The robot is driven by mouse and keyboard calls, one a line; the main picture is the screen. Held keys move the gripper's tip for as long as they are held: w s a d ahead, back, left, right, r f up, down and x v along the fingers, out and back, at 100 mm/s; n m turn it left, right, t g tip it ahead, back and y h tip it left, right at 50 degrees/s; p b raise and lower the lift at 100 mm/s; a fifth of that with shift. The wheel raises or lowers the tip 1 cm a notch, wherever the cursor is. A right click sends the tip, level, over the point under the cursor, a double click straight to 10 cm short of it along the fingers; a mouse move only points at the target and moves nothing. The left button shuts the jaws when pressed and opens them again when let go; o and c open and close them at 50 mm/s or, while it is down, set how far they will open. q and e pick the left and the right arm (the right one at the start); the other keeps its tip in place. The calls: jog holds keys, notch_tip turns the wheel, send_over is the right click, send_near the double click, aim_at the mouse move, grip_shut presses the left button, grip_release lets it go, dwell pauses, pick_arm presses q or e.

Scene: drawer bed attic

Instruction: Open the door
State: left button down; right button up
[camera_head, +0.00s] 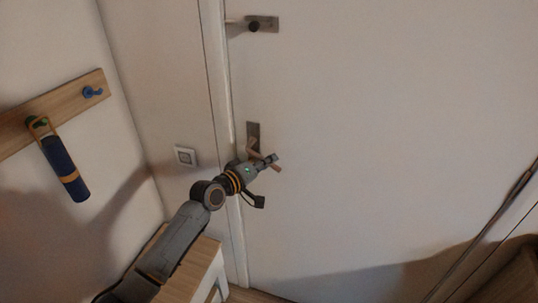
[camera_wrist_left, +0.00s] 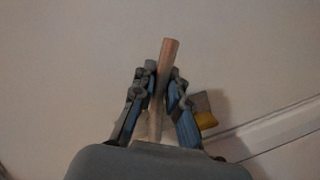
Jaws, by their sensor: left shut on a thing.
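The white door (camera_head: 400,120) fills most of the head view, its left edge along the white frame (camera_head: 217,80) with no clear gap. Its handle (camera_head: 254,155) is a wooden lever on a dark plate, partly covered by my left gripper (camera_head: 266,164). My left gripper is shut on the lever. In the left wrist view, the handle (camera_wrist_left: 169,58) stands between the two fingers of the left gripper (camera_wrist_left: 162,82), its end reaching past them. The lever looks tilted in the head view; I cannot tell how far it is turned. My right gripper is out of view.
A metal latch (camera_head: 262,24) sits higher on the door. Left of the door are a light switch (camera_head: 185,156) and a wooden rack (camera_head: 75,108) with a hanging dark blue bottle (camera_head: 65,168). A wooden-topped white cabinet (camera_head: 205,262) stands below my left arm.

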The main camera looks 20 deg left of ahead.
pick_arm(q)
jog(key=shift+a+f+m+y+p, duration=0.35)
jog(key=shift+f+m+p, duration=0.3)
jog(key=shift+m, duration=0.25)
jog(key=shift+g, duration=0.3)
jog(key=shift+f, duration=0.1)
